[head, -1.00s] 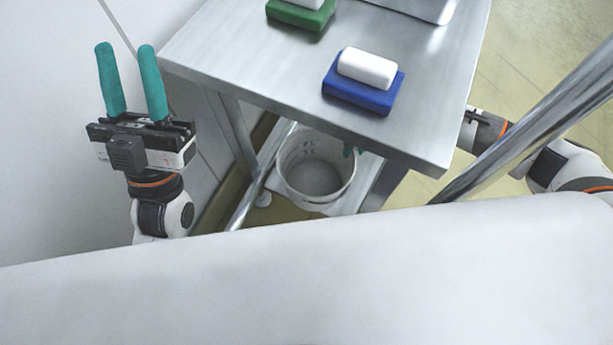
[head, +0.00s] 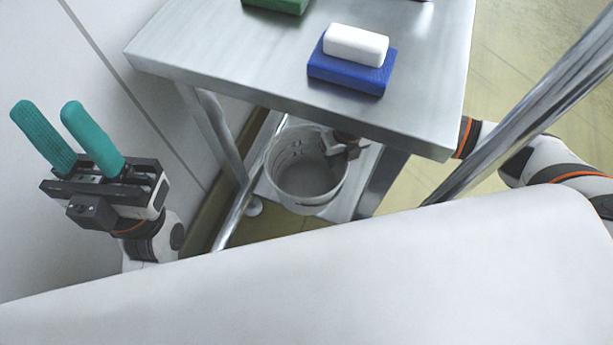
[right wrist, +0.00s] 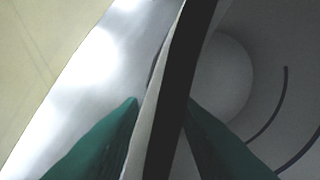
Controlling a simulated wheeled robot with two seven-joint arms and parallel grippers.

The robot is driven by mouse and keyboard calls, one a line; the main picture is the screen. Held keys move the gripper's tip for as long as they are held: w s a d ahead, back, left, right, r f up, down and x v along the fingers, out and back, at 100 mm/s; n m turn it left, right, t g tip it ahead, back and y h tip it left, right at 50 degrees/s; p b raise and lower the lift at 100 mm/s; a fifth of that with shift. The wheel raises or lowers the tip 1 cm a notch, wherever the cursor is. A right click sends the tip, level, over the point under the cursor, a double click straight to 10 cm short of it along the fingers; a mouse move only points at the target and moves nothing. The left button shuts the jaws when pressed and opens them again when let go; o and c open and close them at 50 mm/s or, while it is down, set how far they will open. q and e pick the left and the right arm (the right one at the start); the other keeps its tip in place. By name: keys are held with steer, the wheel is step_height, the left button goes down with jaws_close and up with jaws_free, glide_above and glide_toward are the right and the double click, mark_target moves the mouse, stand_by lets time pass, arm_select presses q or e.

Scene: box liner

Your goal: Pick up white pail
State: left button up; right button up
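The white pail (head: 301,198) stands upright on the low shelf under the metal table, its open top facing up. My right gripper (head: 337,157) is at the pail's right rim, partly hidden by the tabletop. In the right wrist view, the green fingers (right wrist: 163,105) of that gripper lie on either side of the pail's wall (right wrist: 158,120), with the dark rim edge running between them. Whether they press on the wall is unclear. My left gripper (head: 62,135) is open and empty, at the far left, away from the pail.
The metal table (head: 225,62) stands over the pail. A blue block (head: 345,78) with a white block (head: 355,45) on it, and a green block (head: 278,4), lie on top. The shelf (head: 362,165) and table legs close in around the pail. A wall is at left.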

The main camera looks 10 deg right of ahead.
jaws_close()
